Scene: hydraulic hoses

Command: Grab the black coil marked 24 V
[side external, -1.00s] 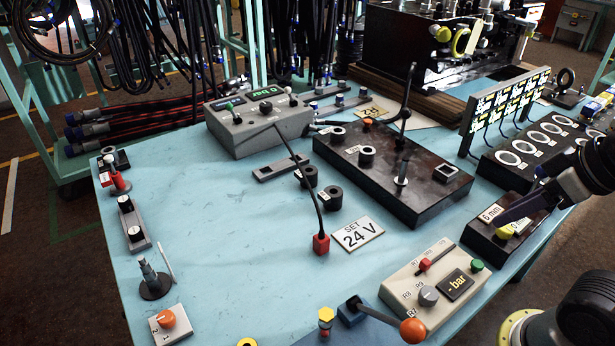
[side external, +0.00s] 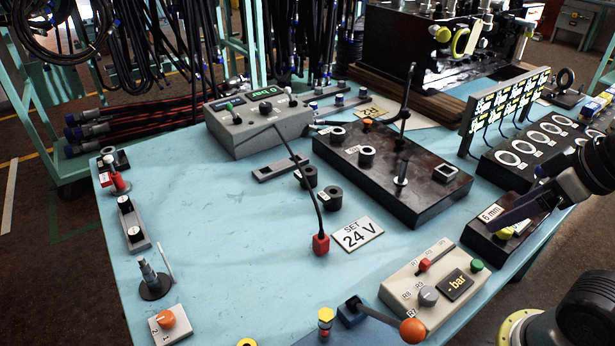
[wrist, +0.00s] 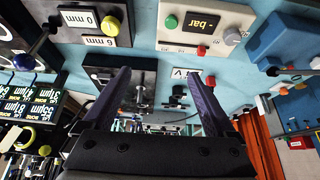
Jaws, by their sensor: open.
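Two small black ring-shaped coils lie on the blue table left of the black plate. The farther coil (side external: 309,176) and the nearer coil (side external: 333,199) each carry a small white label that is too small to read. A sign reading "SET 24 V" (side external: 358,234) lies just in front of them. My gripper (side external: 512,212) is at the right edge of the table, well apart from both coils. In the wrist view my gripper (wrist: 158,78) has its two dark fingers spread, with nothing held between them.
A black plate (side external: 420,192) bears more rings and a tall lever. A red-ended cable (side external: 320,243) runs past the coils from the grey control box (side external: 258,132). A "- bar" box (side external: 432,284) and a 6 mm block (side external: 495,228) stand at front right.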

